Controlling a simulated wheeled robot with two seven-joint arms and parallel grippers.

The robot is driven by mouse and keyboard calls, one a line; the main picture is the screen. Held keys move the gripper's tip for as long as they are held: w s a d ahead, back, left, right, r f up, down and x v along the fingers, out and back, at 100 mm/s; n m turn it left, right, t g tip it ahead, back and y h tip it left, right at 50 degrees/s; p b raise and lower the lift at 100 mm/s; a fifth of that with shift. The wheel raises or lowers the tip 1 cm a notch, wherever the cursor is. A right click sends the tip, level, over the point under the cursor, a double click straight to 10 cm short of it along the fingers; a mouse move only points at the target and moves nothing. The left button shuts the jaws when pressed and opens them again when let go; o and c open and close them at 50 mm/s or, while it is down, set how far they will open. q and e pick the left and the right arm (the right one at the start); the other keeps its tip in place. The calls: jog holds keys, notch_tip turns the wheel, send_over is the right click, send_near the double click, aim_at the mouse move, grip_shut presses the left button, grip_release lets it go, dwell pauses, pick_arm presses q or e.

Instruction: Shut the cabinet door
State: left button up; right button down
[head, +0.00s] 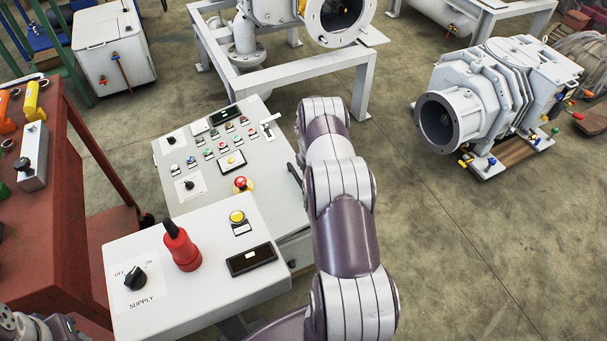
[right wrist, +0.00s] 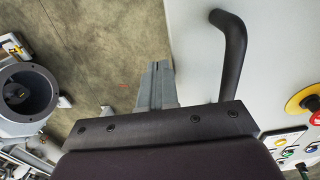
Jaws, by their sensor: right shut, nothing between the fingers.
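The cabinet (head: 205,205) is a light grey box with a sloped panel of buttons and knobs in the head view. A black bar handle (head: 294,175) is at the panel's right edge, partly behind my right arm. In the right wrist view the handle (right wrist: 234,60) stands out from the pale door face (right wrist: 278,60). My right gripper (right wrist: 158,80) is shut and empty, just left of the handle and apart from it. The head view does not show its fingers. I cannot tell how far the door is open. My left gripper is not clearly in view.
A supply box (head: 205,265) with a red-handled part and a black knob stands in front of the cabinet. A red workbench (head: 75,170) is at left. A grey pump (head: 490,95) sits at right, and a white frame (head: 290,75) behind.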

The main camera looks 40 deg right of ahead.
pick_arm(q)
notch_tip(320, 180, down, 7)
jog(key=b, duration=0.5)
pick_arm(e)
notch_tip(320, 180, down, 9)
jog(key=d, duration=0.1)
jog(key=shift+s+d+r, duration=0.15)
jog(key=shift+s+d, duration=0.05)
jog(key=shift+s, duration=0.1)
jog(key=shift+r, duration=0.15)
pick_arm(q)
jog(key=r+p, duration=0.1)
jog(key=d+r+p, duration=0.1)
jog(key=r, duration=0.1)
jog(key=shift+p, duration=0.4)
pick_arm(e)
jog(key=s+d+r, duration=0.2)
jog(key=d+r, duration=0.6)
jog(key=shift+d+r, duration=0.2)
jog(key=shift+r, duration=0.2)
